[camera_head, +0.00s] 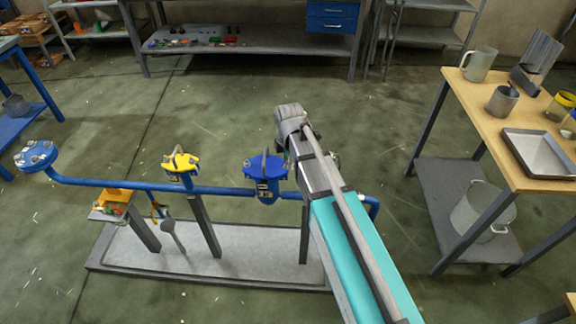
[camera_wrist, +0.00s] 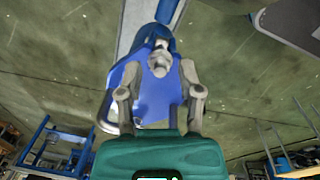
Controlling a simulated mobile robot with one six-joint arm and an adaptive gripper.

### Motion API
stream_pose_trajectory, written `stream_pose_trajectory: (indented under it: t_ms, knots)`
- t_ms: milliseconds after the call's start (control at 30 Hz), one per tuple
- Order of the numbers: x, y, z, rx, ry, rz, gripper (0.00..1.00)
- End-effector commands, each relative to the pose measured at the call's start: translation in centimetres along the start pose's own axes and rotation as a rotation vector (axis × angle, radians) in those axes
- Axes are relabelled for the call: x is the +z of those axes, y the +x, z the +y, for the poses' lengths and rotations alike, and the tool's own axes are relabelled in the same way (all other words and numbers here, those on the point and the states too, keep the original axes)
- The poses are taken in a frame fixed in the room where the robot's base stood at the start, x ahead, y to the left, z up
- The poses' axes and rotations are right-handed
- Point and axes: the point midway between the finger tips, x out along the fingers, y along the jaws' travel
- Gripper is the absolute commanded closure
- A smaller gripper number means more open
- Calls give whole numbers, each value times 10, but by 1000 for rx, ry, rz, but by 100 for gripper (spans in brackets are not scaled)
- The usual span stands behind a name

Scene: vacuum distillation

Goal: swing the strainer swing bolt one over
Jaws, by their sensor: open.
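The blue strainer (camera_head: 268,190) stands upright in the blue pipe run, with a blue cover and a metal piece standing up on top. In the wrist view, the blue cover (camera_wrist: 155,100) fills the middle, with a grey metal bolt-like part (camera_wrist: 159,60) near its far edge. I cannot tell for certain that this is swing bolt one. My gripper (camera_wrist: 161,68) is open, with one finger on each side of this part and a gap to both. Its fingers are over the cover. In the head view my own arm covers the right of the strainer area, and the fingers cannot be made out.
The blue pipe (camera_head: 115,184) runs left to a bolted flange (camera_head: 36,156). A yellow-topped valve (camera_head: 180,162) stands left of the strainer. A grey base plate (camera_head: 240,262) lies below. A wooden-topped table (camera_head: 490,120) with vessels stands at right. Open floor lies behind.

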Motion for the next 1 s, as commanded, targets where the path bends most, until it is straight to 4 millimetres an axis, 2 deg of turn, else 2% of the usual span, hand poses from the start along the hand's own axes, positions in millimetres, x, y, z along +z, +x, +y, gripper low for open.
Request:
stream_pose_trajectory:
  t_ms: [100, 500, 567, 767, 800, 1000]
  knots:
    - [0, 6, 0, 0, 0, 0, 53]
    - [0, 6, 0, 0, 0, 0, 53]
    - [0, 6, 0, 0, 0, 0, 60]
    - [0, 6, 0, 0, 0, 0, 97]
    - [0, 6, 0, 0, 0, 0, 100]
    - [1, 7, -1, 3, 2, 9, 100]
